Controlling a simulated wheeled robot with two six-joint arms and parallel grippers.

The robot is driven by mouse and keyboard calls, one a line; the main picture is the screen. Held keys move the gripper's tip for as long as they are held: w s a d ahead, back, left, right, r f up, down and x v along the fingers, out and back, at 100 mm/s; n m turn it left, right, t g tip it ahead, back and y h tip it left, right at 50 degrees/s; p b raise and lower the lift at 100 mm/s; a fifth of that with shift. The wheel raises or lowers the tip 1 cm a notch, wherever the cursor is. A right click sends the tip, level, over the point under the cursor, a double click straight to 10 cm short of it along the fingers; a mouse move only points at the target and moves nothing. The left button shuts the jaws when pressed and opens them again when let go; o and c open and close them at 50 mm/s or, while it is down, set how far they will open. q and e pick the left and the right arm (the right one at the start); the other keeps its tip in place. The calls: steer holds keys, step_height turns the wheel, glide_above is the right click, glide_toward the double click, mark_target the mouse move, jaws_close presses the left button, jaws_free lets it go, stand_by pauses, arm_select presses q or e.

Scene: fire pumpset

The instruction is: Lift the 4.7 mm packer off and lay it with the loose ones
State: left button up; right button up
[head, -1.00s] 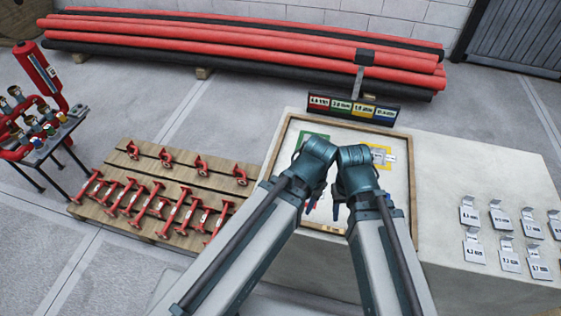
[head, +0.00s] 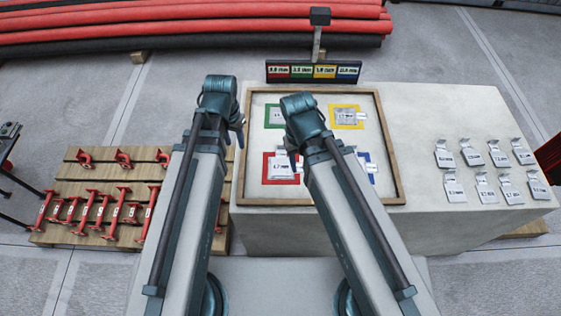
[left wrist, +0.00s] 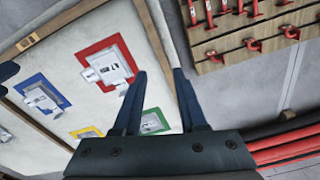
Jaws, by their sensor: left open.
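A framed board (head: 388,150) on the bench has green, yellow, red and blue squares with metal packers. The packer on the red square (head: 281,169) has a label that seems to read 4.7; it also shows in the left wrist view (left wrist: 112,68). My left gripper (head: 238,132) is above the board's left edge, open and empty. In the left wrist view its fingers (left wrist: 160,75) are apart, with the red square to their left. My right gripper (head: 293,158) is over the board near the red square, mostly hidden by its own wrist. Several loose packers (head: 484,185) lie in two rows at the right.
A colour-coded sign (head: 314,72) stands behind the board. The bench (head: 430,120) is clear between the board and the loose packers. A pallet (head: 100,172) with red pipe fittings is on the floor at left. Red pipes (head: 150,25) lie behind.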

arm_select(q)
steer(key=w+d+m, duration=0.5)
steer(key=m, duration=1)
glide_above(281, 159)
steer(key=w, duration=0.4)
steer(key=shift+g, duration=0.3)
step_height(281, 159, down, 9)
steer(key=b, duration=0.8)
steer(key=shift+a+r+b, duration=0.1)
steer(key=shift+a+b, duration=0.05)
steer(key=shift+b, duration=0.25)
arm_select(e)
step_height(281, 159, down, 9)
steer(key=shift+r, duration=0.1)
arm_select(q)
steer(key=f+b, duration=0.5)
steer(key=shift+w, duration=0.35)
arm_select(e)
step_height(281, 159, down, 5)
steer(key=shift+f, duration=0.1)
arm_select(q)
jaws_close()
